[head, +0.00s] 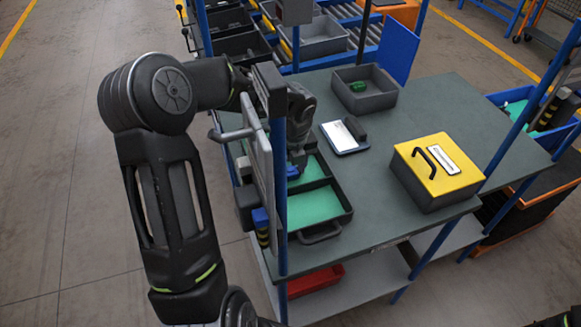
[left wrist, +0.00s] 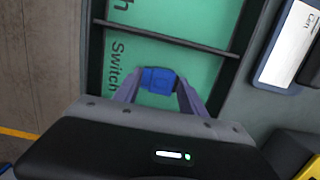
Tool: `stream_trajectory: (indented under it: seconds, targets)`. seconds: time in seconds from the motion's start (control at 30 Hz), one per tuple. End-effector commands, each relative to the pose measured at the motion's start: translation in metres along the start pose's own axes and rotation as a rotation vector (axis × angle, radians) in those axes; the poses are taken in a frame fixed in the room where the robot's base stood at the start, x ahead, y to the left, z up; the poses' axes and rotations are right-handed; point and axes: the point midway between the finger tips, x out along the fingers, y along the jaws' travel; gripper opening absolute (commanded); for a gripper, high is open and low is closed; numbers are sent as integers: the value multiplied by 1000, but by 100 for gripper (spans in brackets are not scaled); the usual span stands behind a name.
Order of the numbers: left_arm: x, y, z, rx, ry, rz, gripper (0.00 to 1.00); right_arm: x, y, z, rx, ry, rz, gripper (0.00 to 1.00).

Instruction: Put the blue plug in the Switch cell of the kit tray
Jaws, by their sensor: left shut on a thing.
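The blue plug (left wrist: 158,80) is between the fingertips of my left gripper (left wrist: 157,88) in the left wrist view. The gripper is shut on it. The kit tray (left wrist: 165,36) has black walls, a crossbar and green cell floors. The plug shows over the green cell marked Switch (left wrist: 118,68); its height above the floor is hard to tell. In the head view my left gripper (head: 297,166) points down into the kit tray (head: 350,213), partly hidden by a blue post and a panel. Only a little blue shows at its tip. My right gripper is not in view.
A blue post (head: 281,215) and a grey panel stand close beside my left arm. On the grey table (head: 440,105) are a white-faced device (head: 340,137), a grey bin (head: 377,101) with a green piece, and a yellow-lidded box (head: 437,165). A red bin (head: 315,281) sits below.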

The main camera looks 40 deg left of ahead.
Motion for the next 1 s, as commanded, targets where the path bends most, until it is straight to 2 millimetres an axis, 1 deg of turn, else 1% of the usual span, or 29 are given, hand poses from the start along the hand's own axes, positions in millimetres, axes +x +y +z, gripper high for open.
stream_trajectory:
  seconds: [0.23, 0.37, 0.4, 0.63, 0.87, 1.0]
  targets:
    - [0, 0, 0, 0, -1, -1, 10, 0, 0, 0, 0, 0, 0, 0]
    - [4, 0, -1, 1, -1, -1, 10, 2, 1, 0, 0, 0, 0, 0]
    - [3, -1, 0, 0, -1, -2, 52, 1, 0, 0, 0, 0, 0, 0]
    - [3, 0, 0, 0, -1, -1, 70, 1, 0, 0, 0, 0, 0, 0]
    - [2, 0, 0, 0, -1, -1, 70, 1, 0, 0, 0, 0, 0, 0]
    - [-3, 0, 1, 0, -2, -1, 70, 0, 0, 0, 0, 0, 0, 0]
